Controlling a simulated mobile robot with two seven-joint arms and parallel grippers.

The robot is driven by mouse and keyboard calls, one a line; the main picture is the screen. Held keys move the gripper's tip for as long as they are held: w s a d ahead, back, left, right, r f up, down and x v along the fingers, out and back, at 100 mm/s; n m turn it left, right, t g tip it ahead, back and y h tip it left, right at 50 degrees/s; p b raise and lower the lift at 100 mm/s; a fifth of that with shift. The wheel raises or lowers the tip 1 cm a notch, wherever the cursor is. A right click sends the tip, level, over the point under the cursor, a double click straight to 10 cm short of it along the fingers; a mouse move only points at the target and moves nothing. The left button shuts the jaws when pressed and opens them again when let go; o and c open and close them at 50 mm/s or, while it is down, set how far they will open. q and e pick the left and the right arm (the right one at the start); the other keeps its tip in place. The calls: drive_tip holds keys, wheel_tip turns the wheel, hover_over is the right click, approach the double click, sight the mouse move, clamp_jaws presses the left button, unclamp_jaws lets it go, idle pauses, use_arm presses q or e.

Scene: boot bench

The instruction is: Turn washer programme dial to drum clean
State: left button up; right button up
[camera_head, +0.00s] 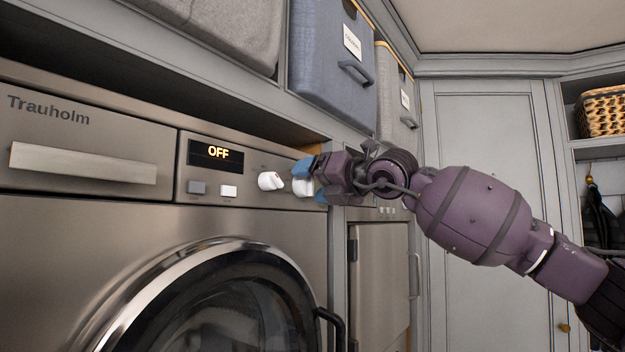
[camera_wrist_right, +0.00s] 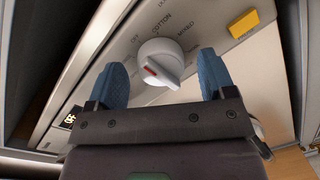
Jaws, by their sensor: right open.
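In the head view the washer panel carries two round white knobs right of the display, which reads OFF (camera_head: 218,153). The left knob (camera_head: 270,181) has a red mark. The right knob (camera_head: 303,184) is partly hidden by my right gripper (camera_head: 309,180). In the right wrist view my blue fingertips (camera_wrist_right: 164,72) are apart, one on each side of a white dial (camera_wrist_right: 158,62) with a raised ridge and red mark. Gaps show between dial and fingers. My left gripper is not in view.
The washer drawer (camera_head: 85,150) is left of the panel and the round door (camera_head: 210,305) below it. A yellow piece (camera_wrist_right: 243,24) is near the dial in the wrist view. Fabric bins (camera_head: 333,65) stand on the shelf above. A tall cabinet door (camera_head: 495,150) stands at right.

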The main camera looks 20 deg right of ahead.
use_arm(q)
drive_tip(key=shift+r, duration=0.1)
use_arm(e)
drive_tip(key=shift+w+a, duration=0.2)
drive_tip(key=shift+w, duration=0.05)
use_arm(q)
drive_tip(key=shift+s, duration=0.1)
use_arm(e)
drive_tip(key=c, duration=0.9)
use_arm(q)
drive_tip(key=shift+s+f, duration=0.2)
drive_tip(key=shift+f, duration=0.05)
